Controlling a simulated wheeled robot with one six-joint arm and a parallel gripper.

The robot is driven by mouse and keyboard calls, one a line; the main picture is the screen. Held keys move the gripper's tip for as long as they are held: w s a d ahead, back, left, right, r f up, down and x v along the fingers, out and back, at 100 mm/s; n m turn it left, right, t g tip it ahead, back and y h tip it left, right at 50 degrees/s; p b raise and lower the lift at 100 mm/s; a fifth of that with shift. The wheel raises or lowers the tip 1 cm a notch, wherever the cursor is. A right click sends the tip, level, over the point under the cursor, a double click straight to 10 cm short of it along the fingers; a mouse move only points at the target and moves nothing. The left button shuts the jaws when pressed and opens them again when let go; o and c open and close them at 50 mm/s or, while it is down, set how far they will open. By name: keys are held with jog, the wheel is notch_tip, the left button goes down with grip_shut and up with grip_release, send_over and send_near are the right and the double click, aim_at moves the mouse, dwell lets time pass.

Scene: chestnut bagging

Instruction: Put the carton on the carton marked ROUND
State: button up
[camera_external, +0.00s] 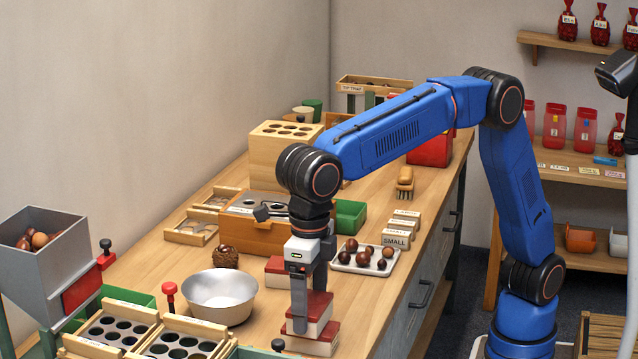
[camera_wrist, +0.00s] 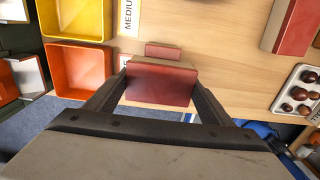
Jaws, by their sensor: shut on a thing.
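My gripper (camera_external: 314,310) is shut on a red-topped carton with pale sides (camera_external: 319,303). In the wrist view the held carton (camera_wrist: 160,84) lies between the two fingers, its red face toward the camera. Another red and pale carton (camera_external: 313,345) shows directly below it near the table's front edge; part of it also shows past the held carton in the wrist view (camera_wrist: 163,51). I cannot tell whether the two touch. A further red-topped carton (camera_external: 278,265) stands behind my gripper, partly hidden. No ROUND marking is readable.
A metal bowl (camera_external: 219,297) stands left of my gripper and a white tray of chestnuts (camera_external: 343,265) behind it to the right. A wooden SMALL block (camera_external: 395,241) is beyond. In the wrist view, yellow (camera_wrist: 75,36) and orange bins (camera_wrist: 80,92) and a MEDIUM label (camera_wrist: 131,16) show.

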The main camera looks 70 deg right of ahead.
aim_at(310, 302)
jog(key=shift+f, duration=0.1)
jog(key=o, duration=1.1)
notch_tip(310, 302, up, 12)
jog(key=shift+r, duration=0.1)
